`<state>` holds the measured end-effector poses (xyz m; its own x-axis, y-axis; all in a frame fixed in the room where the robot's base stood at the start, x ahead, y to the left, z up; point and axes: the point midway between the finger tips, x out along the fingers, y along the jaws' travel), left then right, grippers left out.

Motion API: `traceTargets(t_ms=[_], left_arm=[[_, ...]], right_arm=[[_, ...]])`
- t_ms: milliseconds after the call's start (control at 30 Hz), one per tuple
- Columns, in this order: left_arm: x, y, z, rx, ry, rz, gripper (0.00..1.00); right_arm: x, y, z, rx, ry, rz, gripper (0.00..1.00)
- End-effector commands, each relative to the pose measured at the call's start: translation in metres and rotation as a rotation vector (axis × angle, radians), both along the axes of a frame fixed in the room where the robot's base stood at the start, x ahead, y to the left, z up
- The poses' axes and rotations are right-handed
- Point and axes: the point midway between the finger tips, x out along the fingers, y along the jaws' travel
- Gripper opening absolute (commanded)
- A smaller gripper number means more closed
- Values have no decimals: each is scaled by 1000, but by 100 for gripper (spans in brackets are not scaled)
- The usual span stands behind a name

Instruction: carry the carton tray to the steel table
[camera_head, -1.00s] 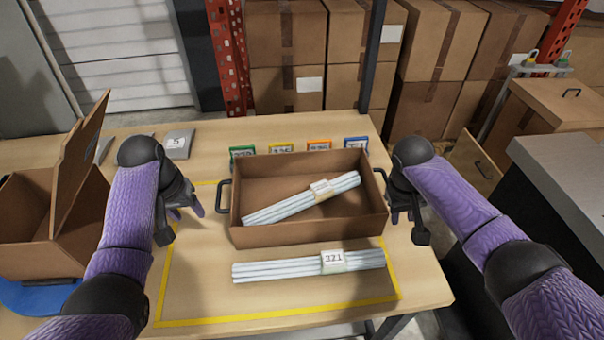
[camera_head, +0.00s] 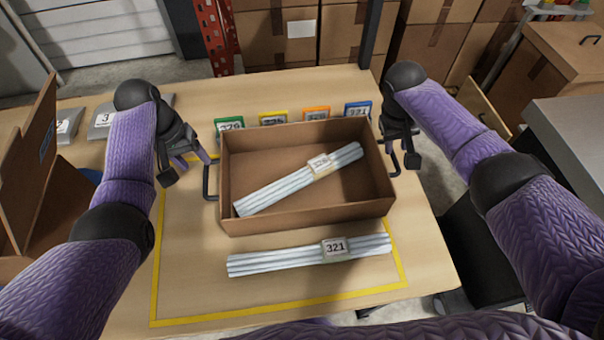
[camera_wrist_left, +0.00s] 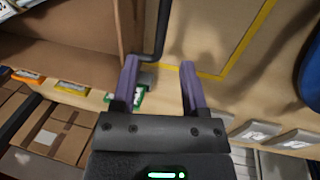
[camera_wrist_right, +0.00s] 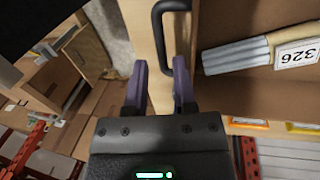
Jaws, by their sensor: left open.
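The carton tray (camera_head: 308,218) is an open brown box with a dark handle at each end. It stands on the wooden table and holds a bundle of pale tubes (camera_head: 300,180), whose label reads 326 in the right wrist view (camera_wrist_right: 297,55). My left gripper (camera_head: 188,164) is open beside the tray's left handle (camera_head: 208,186); in the left wrist view the handle (camera_wrist_left: 160,30) lies just past the fingertips. My right gripper (camera_head: 402,156) is at the right handle; in the right wrist view its fingers are apart, with the handle (camera_wrist_right: 158,40) at their tips. The steel table (camera_head: 575,135) is at the right.
A tube bundle labelled 321 (camera_head: 310,256) lies in front of the tray, inside a yellow outline (camera_head: 290,303). Several coloured number cards (camera_head: 273,118) stand behind the tray. Another open carton (camera_head: 25,200) is at the left. A floor gap separates the wooden table and the steel table.

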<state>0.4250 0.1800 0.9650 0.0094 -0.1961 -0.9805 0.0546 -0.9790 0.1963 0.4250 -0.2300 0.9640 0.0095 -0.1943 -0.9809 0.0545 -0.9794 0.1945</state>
Motion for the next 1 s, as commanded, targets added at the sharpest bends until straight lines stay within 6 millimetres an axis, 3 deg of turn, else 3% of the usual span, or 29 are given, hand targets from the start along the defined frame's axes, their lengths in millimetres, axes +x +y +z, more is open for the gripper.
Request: traceTargets(t_ms=[100, 300, 767, 900, 1000], left_arm=[[0, -5, -23, 0, 4, 0, 56], [1, -10, -50, 0, 0, 1, 56], [1, -12, -60, 1, -2, -1, 56], [1, -12, -60, 1, -2, 0, 27], [1, -12, -60, 1, -1, 0, 6]], right_arm=[[0, -4, -23, 0, 4, -2, 33], [1, -9, -51, 1, 2, -1, 33], [0, -12, -61, 0, -1, 1, 33], [0, -12, -61, 0, -1, 0, 4], [0, -12, -61, 0, -1, 0, 0]])
